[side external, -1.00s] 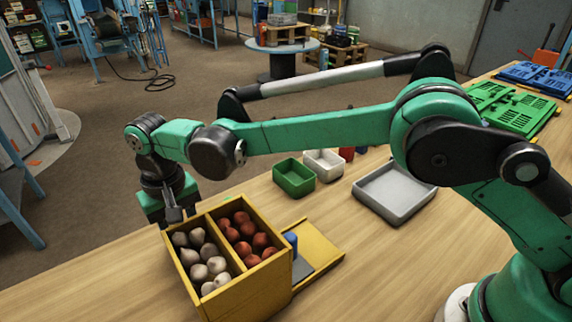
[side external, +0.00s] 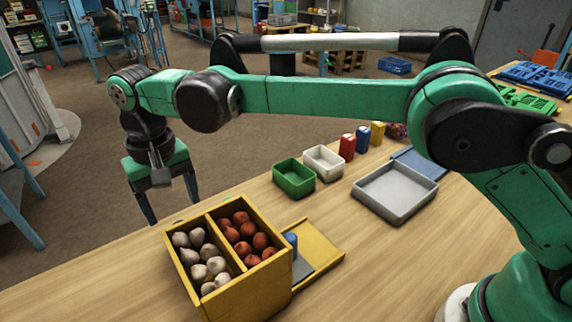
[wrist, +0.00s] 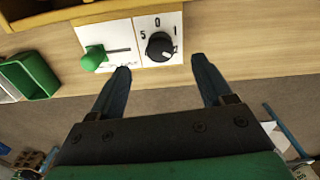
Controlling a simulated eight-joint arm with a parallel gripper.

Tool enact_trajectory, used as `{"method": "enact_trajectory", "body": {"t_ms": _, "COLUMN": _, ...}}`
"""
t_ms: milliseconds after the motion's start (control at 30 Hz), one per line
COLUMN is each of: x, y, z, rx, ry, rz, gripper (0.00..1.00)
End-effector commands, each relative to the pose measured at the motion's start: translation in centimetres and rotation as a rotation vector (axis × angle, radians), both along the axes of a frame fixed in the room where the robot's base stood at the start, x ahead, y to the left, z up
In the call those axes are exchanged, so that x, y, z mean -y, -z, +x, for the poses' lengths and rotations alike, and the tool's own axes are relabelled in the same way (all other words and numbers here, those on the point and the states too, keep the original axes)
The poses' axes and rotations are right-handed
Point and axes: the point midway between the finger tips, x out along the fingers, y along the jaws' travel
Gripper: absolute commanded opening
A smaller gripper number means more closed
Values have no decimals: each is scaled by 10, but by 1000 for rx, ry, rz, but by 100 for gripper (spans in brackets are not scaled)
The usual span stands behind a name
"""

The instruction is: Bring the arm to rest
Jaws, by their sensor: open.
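My gripper (side external: 168,200) hangs in the air to the left of the yellow two-part box, past the table's far edge and higher than in the earlier side frame. Its two fingers are wide apart with nothing between them. In the wrist view my gripper (wrist: 161,75) also shows open and empty, both fingers clear. The yellow box (side external: 252,285) stands on the table with pale, bulb-like sacks (side external: 210,262) in its left compartment and red ones (side external: 243,235) in its right. No sack is in my gripper.
A green bin (side external: 294,178), a white bin (side external: 323,162) and a grey tray (side external: 393,193) stand on the wooden table (side external: 420,245). Red, blue and yellow containers stand behind. The wrist view shows a panel with a green slider (wrist: 94,57) and black dial (wrist: 160,46).

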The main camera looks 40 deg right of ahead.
Motion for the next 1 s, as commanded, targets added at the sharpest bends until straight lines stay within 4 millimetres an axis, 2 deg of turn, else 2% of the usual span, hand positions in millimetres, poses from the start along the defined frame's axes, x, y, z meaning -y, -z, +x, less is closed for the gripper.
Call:
{"method": "enact_trajectory", "body": {"t_ms": 233, "x": 0, "y": 0, "z": 0, "rx": 1, "ry": 0, "rz": 0, "gripper": 73}}
{"method": "enact_trajectory", "body": {"t_ms": 367, "x": 12, "y": -9, "z": 2, "rx": 18, "ry": 6, "rz": 12, "gripper": 73}}
{"method": "enact_trajectory", "body": {"t_ms": 467, "x": 35, "y": -26, "z": 4, "rx": 58, "ry": 14, "rz": 34, "gripper": 73}}
{"method": "enact_trajectory", "body": {"t_ms": 667, "x": 101, "y": -60, "z": -7, "rx": 184, "ry": 29, "rz": 79, "gripper": 73}}
{"method": "enact_trajectory", "body": {"t_ms": 833, "x": 155, "y": -73, "z": -34, "rx": 302, "ry": 40, "rz": 94, "gripper": 73}}
{"method": "enact_trajectory", "body": {"t_ms": 1000, "x": 202, "y": -70, "z": -69, "rx": 424, "ry": 53, "rz": 85, "gripper": 73}}
